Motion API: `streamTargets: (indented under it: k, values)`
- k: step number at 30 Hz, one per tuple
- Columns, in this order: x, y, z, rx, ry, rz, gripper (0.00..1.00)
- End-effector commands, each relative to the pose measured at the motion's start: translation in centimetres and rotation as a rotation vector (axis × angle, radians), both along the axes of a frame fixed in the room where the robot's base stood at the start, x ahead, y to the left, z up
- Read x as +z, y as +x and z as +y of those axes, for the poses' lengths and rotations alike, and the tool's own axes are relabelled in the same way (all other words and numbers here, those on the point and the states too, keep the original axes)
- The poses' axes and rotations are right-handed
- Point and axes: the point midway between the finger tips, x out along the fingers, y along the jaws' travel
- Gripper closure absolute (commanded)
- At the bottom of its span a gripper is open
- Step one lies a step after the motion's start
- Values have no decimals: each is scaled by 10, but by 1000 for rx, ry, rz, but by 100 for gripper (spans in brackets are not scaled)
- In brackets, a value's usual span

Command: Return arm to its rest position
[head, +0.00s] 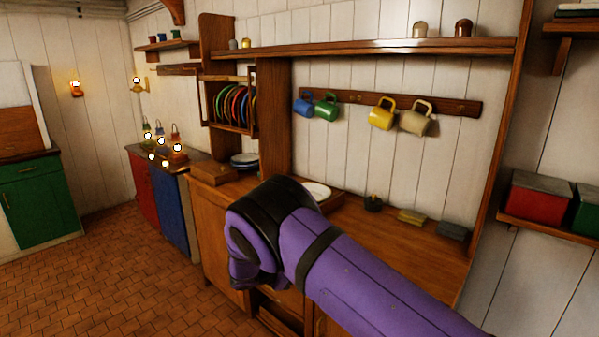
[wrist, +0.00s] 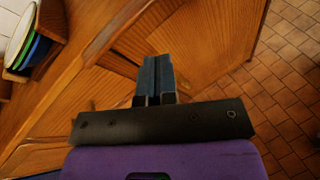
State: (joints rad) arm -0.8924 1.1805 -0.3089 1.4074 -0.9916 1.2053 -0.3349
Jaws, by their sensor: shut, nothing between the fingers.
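My purple arm reaches in from the lower right in the head view, bent at a black joint in front of the wooden dresser (head: 213,225). My gripper is hidden behind the arm in the head view. In the wrist view my gripper (wrist: 157,60) shows with its two dark fingers together and nothing between them. The fingers point toward the dresser's wooden front (wrist: 200,45). I cannot tell how far apart they are from it.
Mugs, including a yellow mug (head: 382,113), hang on a rack above the counter. A white plate (head: 316,191) lies behind my arm. Coloured plates (head: 236,103) stand in a rack. Lit lamps (head: 177,147) stand on the far cabinet. The tiled floor (head: 110,270) is clear at left.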

Motion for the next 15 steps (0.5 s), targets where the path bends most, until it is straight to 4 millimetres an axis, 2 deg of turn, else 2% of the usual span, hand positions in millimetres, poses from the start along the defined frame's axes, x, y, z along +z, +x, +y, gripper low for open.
streamTargets:
  k: [1, 3, 8, 15]
  values:
    - [22, 3, -13, -43, 45, -8, 100]
    - [45, 3, -27, -98, 104, -16, 100]
    - [97, -2, -63, -220, 234, -40, 100]
    - [169, -21, -116, -392, 427, -85, 100]
